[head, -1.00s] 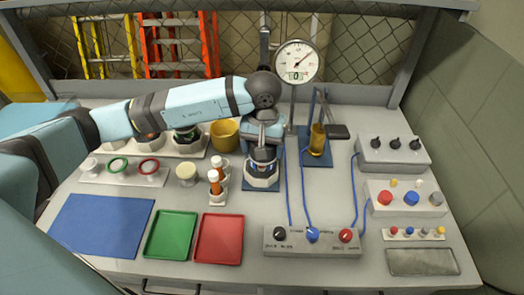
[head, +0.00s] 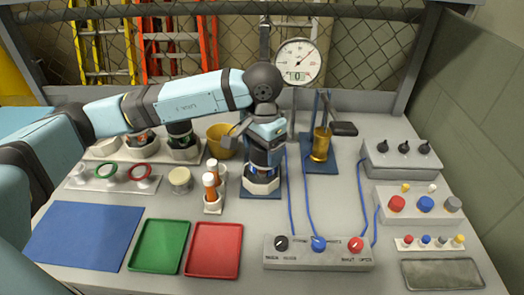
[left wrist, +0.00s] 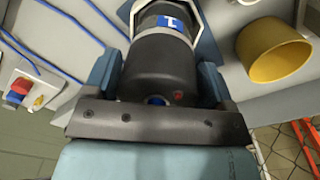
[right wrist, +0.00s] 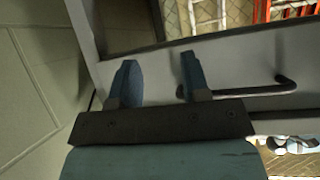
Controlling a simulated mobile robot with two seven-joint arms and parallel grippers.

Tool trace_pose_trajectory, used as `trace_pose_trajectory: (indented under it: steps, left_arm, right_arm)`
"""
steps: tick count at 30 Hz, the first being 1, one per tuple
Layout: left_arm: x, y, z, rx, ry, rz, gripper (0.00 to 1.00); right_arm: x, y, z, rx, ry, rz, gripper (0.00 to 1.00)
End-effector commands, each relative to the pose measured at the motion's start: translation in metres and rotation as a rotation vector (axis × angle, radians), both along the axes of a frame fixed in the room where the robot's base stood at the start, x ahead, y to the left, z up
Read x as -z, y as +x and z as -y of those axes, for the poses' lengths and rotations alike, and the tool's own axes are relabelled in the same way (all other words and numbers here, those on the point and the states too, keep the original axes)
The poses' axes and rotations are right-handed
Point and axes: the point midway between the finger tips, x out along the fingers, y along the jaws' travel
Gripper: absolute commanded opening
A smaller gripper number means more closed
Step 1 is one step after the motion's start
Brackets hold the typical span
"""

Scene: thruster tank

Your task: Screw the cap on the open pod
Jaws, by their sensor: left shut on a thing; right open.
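A dark pod (left wrist: 168,25) with a blue label marked 1 stands upright in a white holder on a blue base (head: 260,192) at mid-bench in the head view. My left gripper (head: 266,132) is above it, pointing down, and is shut on the black cylindrical part (left wrist: 155,70) at its top. In the left wrist view the fingers press that part from both sides. I cannot tell whether this part is the cap, and the joint with the pod is not clear. My right gripper (right wrist: 160,80) is open and empty, away from the pod and out of the head view.
A yellow cup (head: 222,141), more pods in a rack (head: 184,152) and orange bottles (head: 211,188) stand left of the pod. A control box (head: 318,252) with blue cables lies in front right. A gauge (head: 296,62) stands behind. In the right wrist view a handle (right wrist: 270,88) is near.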

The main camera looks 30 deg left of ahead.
Motion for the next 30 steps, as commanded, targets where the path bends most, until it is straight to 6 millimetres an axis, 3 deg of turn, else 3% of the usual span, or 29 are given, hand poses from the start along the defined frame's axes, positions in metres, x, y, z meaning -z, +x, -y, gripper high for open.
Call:
trace_pose_trajectory:
  steps: [2,3,5,6,13,17,30]
  left_arm:
    - [0.003,-0.002,0.003,0.005,-0.005,-0.005,0.57]
    - [0.003,-0.002,0.003,0.005,-0.005,-0.005,0.84]
    - [0.003,-0.002,0.003,0.004,-0.005,-0.005,0.98]
    - [0.003,-0.002,0.003,0.003,-0.005,-0.005,1.00]
    - [0.000,-0.001,0.002,0.000,-0.002,-0.003,1.00]
    - [-0.013,0.000,0.002,-0.001,-0.003,0.000,1.00]
    - [-0.108,0.000,0.003,0.003,-0.004,0.000,1.00]
  right_arm:
    - [0.000,0.000,0.000,0.000,0.000,0.000,0.43]
    - [0.000,0.000,0.000,0.001,-0.001,0.000,0.43]
    - [0.000,0.000,0.000,0.001,0.000,0.000,0.43]
    - [0.000,0.000,0.000,0.002,0.001,0.000,0.43]
    - [0.001,0.002,0.000,0.005,0.002,-0.001,0.43]
    - [0.001,0.002,0.000,0.005,0.002,-0.002,0.43]
    - [-0.002,0.002,0.000,0.007,0.005,-0.003,0.43]
